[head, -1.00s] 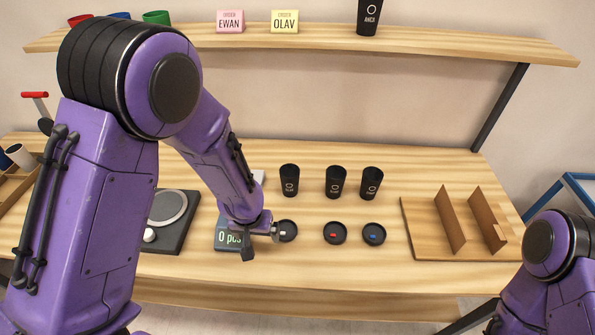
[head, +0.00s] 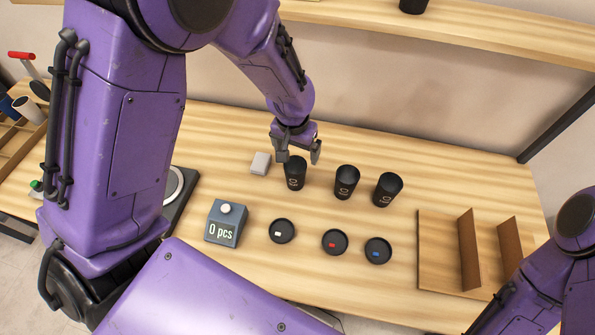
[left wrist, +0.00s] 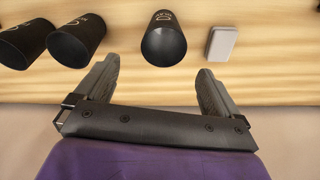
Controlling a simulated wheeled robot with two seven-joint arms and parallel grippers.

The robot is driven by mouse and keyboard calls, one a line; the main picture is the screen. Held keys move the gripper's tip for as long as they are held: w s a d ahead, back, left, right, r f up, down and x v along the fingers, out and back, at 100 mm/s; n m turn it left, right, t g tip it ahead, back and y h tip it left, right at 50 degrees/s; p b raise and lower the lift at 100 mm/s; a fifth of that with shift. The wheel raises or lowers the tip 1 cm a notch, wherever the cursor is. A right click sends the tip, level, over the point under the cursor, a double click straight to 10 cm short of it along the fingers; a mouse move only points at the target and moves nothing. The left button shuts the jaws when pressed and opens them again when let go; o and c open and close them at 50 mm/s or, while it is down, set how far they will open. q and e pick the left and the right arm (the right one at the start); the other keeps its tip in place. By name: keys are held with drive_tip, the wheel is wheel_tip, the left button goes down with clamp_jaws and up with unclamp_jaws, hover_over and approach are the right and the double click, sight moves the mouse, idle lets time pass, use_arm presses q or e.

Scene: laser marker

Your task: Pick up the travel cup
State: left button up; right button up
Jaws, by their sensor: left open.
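Three black travel cups stand upright in a row on the wooden table: the left cup (head: 295,174), the middle cup (head: 346,181) and the right cup (head: 387,189). My left gripper (head: 299,156) is open and empty, just behind and above the left cup. In the left wrist view, my left gripper (left wrist: 157,72) has its fingers spread, with one cup (left wrist: 163,42) lined up between them, beyond the fingertips. Two other cups lie to its left there. Lettering on the cups is too small to read. My right gripper is out of view.
Three black lids with a white (head: 282,231), red (head: 334,242) and blue mark (head: 378,250) lie in front of the cups. A counter (head: 225,224) reads "0 pcs". A small grey block (head: 260,163) sits left of the cups. A wooden divider stand (head: 438,245) is at right.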

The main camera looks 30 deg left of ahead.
sight(295, 165)
use_arm(q)
drive_tip(key=f, duration=0.4)
drive_tip(key=f+p, duration=0.1)
drive_tip(key=f, duration=0.2)
drive_tip(key=shift+w+a+f+p, duration=0.1)
drive_tip(key=shift+a+f+p, duration=0.1)
drive_tip(key=shift+f+p, duration=0.15)
drive_tip(key=shift+f, duration=0.15)
drive_tip(key=c, duration=0.7)
